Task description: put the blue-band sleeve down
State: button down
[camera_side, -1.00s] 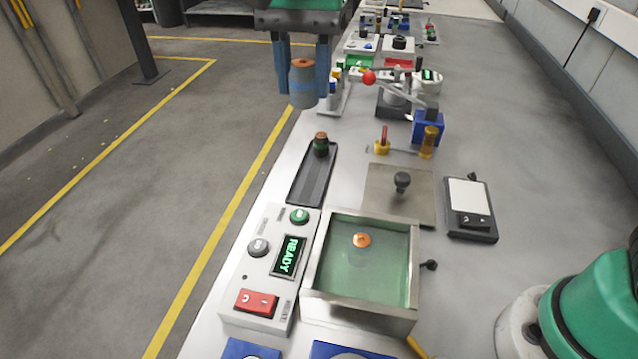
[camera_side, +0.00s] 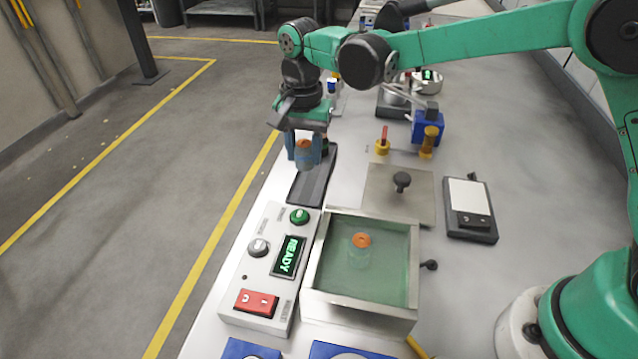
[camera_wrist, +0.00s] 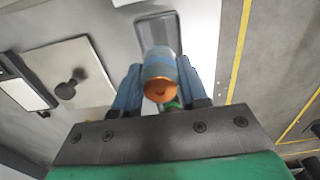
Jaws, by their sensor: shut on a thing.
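My gripper (camera_side: 304,151) is shut on the blue-band sleeve (camera_side: 303,155), a small cylinder with a copper-orange top and a blue-grey side. The blue fingers sit on both sides of it. In the wrist view the sleeve (camera_wrist: 160,74) stands between the two fingers with its orange end toward the camera.
A metal-framed basin (camera_side: 330,235) of greenish liquid holds an orange-topped piece (camera_side: 360,241). A control box (camera_side: 262,290) reading READY stands to its left. A steel plate with a black knob (camera_side: 402,181) and a black scale-like device (camera_side: 470,222) lie to the right.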

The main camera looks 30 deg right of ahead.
aim_at(306, 143)
notch_tip(306, 143, down, 6)
jog(key=shift+f, duration=0.25)
jog(key=shift+f, duration=0.1)
jog(key=shift+c, duration=2.3)
grip_release()
notch_tip(306, 143, up, 12)
jog(key=shift+f, duration=0.1)
jog(key=shift+s+d+r, duration=0.1)
jog(key=shift+r, duration=0.2)
jog(key=s+d+n+t, duration=0.7)
jog(key=s+d+n, duration=0.2)
jog(key=s+d, duration=0.2)
jog(key=shift+s+d, duration=0.4)
jog(key=shift+s, duration=0.95)
